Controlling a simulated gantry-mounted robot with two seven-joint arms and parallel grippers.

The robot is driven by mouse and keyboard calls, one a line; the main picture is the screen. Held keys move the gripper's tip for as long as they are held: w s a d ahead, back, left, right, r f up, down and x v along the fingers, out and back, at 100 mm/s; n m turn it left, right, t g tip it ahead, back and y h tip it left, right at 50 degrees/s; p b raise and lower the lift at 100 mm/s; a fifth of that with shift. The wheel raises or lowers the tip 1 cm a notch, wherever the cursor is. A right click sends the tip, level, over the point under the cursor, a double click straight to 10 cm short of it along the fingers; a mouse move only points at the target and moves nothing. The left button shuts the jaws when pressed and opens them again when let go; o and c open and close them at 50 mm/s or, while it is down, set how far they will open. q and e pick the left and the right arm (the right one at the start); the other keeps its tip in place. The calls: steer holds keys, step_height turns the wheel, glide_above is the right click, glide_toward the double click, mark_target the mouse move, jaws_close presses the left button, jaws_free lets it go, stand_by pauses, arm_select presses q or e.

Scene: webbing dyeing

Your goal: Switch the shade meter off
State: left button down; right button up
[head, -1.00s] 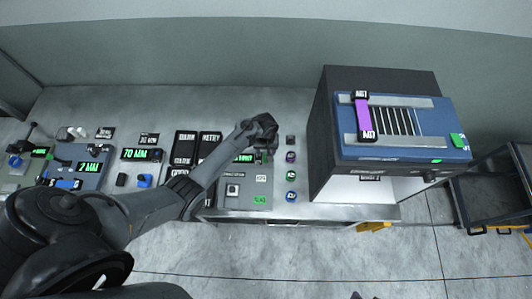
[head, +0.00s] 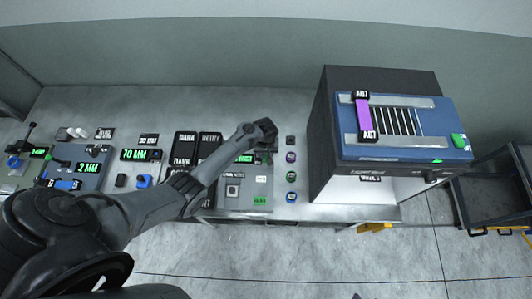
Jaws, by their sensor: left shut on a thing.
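A grey panel device (head: 246,192) stands in the middle of the bench, with a green-lit display (head: 245,158), a small square switch (head: 232,190) and a green label at its front. I take it for the shade meter, but its name is too small to read. My left gripper (head: 266,146) is over the back right of this device, beside the display. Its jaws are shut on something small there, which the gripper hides. The display is partly covered by my left arm. My right gripper is not in view.
Several round buttons (head: 291,175) stand in a column just right of the device. A large booth with a blue top (head: 430,117) rises further right. Black boards (head: 184,148) and a gauge reading 70 MM (head: 141,155) lie to the left. A dark cart (head: 490,190) stands at far right.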

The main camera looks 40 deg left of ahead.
arm_select(q)
steer(key=shift+s+r+t+y+p, duration=0.2)
steer(key=shift+s+t+y+p, duration=0.15)
steer(key=shift+p, duration=0.45)
steer(key=shift+d+t+y+p, duration=0.1)
steer(key=shift+t+y+p, duration=0.15)
steer(key=shift+t+p, duration=0.1)
steer(key=shift+s+d+f+t+y, duration=0.1)
steer(key=shift+d+t+y, duration=0.1)
steer(key=shift+t+y, duration=0.5)
steer(key=c, duration=0.9)
jaws_free()
